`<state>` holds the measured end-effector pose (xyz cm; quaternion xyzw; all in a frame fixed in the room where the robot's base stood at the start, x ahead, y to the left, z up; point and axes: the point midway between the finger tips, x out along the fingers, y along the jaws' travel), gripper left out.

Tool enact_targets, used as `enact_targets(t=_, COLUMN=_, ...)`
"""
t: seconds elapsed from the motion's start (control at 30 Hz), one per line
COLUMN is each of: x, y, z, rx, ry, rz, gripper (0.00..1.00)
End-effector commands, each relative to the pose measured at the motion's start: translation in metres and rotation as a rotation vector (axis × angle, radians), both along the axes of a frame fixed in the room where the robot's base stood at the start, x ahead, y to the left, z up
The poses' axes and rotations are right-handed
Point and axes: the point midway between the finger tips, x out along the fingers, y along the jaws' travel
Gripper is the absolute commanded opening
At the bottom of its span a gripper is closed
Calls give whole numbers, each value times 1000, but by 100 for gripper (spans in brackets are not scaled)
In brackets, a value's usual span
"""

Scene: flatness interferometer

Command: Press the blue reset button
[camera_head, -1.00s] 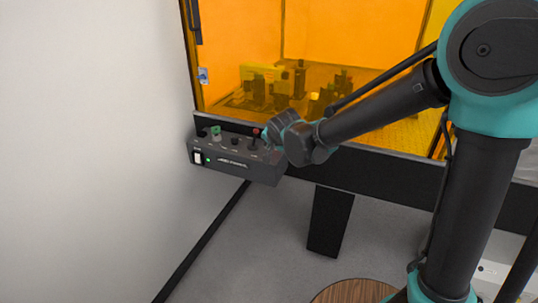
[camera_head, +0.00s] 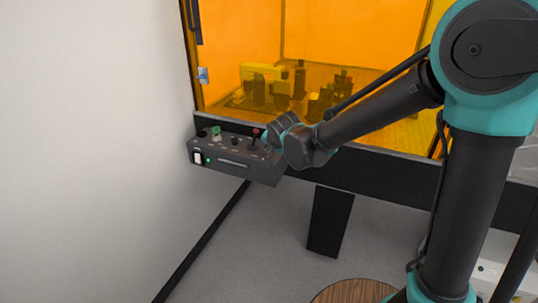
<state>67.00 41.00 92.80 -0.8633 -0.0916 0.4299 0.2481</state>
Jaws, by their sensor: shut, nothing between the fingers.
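The control box (camera_head: 232,169) is a dark grey panel mounted at the lower left front corner of the orange-windowed enclosure. Its sloping top carries a green button (camera_head: 216,132), dark knobs and a red-topped lever (camera_head: 256,133). I cannot make out a blue button; the right end of the panel is partly covered by my wrist. My gripper (camera_head: 269,145) is at that right end, shut and small in the picture, mostly hidden by the wrist. I cannot tell whether it touches the panel.
The orange enclosure window (camera_head: 340,40) rises behind the box, with optical parts inside. A white wall (camera_head: 90,130) is close on the left. A dark table leg (camera_head: 330,220) stands below. A round wooden top (camera_head: 355,291) is at the bottom. The grey floor between is clear.

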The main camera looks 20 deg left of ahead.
Motion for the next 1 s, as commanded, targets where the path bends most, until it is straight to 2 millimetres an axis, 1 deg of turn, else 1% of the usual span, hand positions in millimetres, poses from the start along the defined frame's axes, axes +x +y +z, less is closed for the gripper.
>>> enact_targets(t=0.77, x=0, y=0, z=-8, rx=0, ry=0, rz=0, gripper=0)
enact_targets(t=1.0, x=0, y=0, z=-8, rx=0, ry=0, rz=0, gripper=0)
